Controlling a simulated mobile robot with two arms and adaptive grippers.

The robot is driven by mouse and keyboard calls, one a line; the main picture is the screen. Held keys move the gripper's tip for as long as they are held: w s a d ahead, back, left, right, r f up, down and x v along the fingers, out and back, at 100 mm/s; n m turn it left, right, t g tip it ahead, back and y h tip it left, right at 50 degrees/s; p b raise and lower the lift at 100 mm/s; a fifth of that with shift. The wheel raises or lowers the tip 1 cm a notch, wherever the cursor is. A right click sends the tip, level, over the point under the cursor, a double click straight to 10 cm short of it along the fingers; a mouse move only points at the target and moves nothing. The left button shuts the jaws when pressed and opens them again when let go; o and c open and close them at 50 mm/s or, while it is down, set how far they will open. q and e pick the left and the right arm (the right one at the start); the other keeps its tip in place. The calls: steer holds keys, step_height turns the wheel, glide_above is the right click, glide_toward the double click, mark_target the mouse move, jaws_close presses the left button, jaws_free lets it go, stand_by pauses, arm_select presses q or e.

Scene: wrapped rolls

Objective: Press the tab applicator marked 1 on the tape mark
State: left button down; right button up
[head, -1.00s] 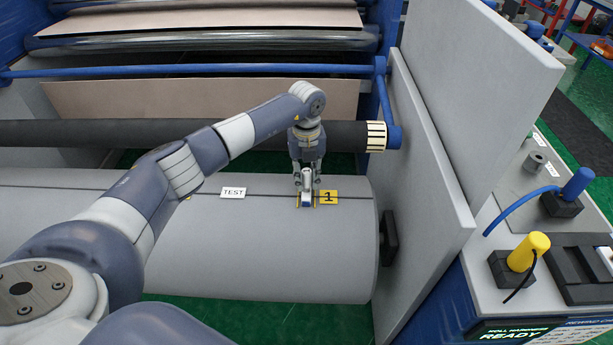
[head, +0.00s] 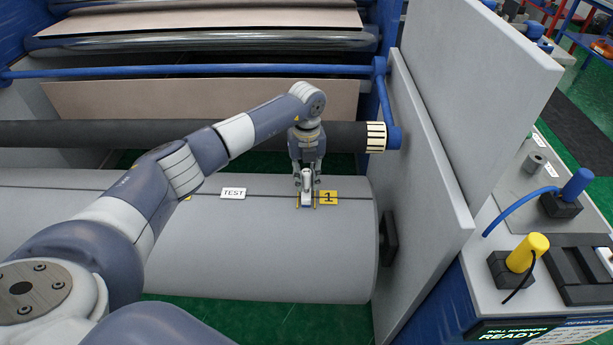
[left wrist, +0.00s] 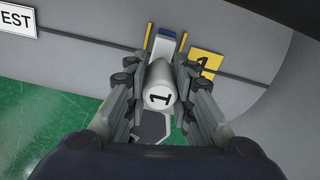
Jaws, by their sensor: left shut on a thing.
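My left gripper (head: 307,180) is shut on the tab applicator marked 1 (head: 306,199), over the upper side of the large grey roll (head: 260,245). In the left wrist view, the applicator (left wrist: 160,88) is a pale cylinder with a black 1 on its end, between the fingers (left wrist: 160,100). Its flat white and blue foot reaches between two short yellow strips (left wrist: 181,42). A yellow label with a 1 (head: 328,197) is just right of it. I cannot tell whether the foot touches the roll. A dark seam line runs along the roll. My right gripper is out of view.
A white TEST label (head: 233,193) is on the roll to the left. A dark roller (head: 260,135) lies behind my gripper. A grey side plate (head: 425,170) stands right of the roll. A yellow-capped device (head: 528,252) is on the bench at right.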

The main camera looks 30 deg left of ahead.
arm_select(q)
steer(key=shift+r+p, duration=2.7)
steer(key=shift+r, duration=1.25)
